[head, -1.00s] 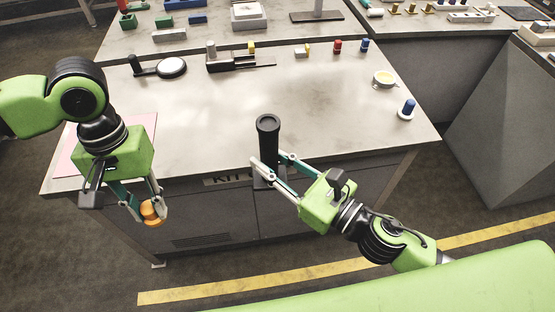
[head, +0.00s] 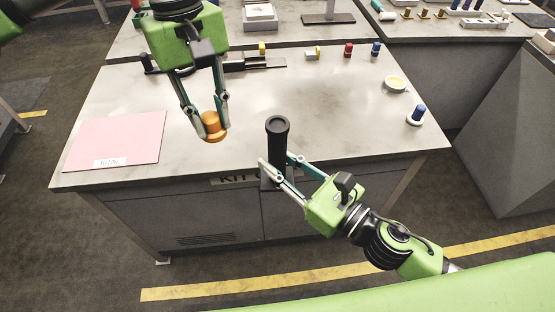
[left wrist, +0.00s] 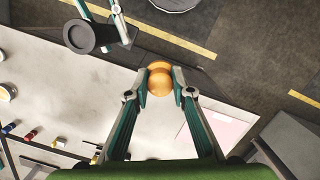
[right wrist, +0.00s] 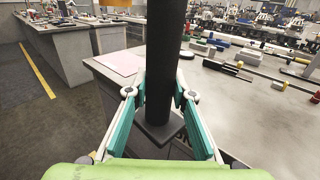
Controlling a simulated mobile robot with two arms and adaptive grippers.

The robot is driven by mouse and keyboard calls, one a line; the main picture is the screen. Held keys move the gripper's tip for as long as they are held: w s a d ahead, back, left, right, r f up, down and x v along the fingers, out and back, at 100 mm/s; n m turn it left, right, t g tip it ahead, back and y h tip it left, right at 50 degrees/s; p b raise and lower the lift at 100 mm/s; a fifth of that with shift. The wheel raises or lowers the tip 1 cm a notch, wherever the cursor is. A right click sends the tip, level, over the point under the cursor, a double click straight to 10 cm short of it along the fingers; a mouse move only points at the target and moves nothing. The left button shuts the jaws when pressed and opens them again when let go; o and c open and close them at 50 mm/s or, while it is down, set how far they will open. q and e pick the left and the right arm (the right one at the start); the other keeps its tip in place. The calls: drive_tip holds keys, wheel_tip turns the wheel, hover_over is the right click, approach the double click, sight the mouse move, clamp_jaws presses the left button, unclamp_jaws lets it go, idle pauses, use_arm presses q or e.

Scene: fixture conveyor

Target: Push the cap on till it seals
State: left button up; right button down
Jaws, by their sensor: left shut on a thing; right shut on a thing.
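The orange cap (head: 212,126) is held between the fingertips of my left gripper (head: 208,118), above the table and to the left of the black bottle. It also shows in the left wrist view (left wrist: 159,80). The black bottle (head: 277,142) stands upright at the table's front edge, its round top uncovered. My right gripper (head: 275,170) is shut around the bottle's lower body. In the right wrist view the dark bottle (right wrist: 163,60) rises between the fingers from a square base (right wrist: 160,133). The cap and bottle are apart.
A pink sheet (head: 115,142) lies at the table's left. Small coloured pieces, a yellow-filled dish (head: 395,84) and a blue-topped piece on a white disc (head: 416,114) stand at the back and right. The table (head: 330,105) between is clear.

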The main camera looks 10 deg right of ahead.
sight(281, 126)
use_arm(q)
drive_tip(key=s+d+r+n, duration=0.2)
drive_tip(key=d+r+n, duration=0.1)
drive_tip(key=d+r, duration=0.7)
drive_tip(key=shift+d, duration=0.6)
drive_tip(key=shift+f, duration=1.95)
drive_tip(key=shift+s, duration=0.1)
drive_tip(key=shift+f, duration=0.85)
drive_tip(key=shift+f, duration=0.65)
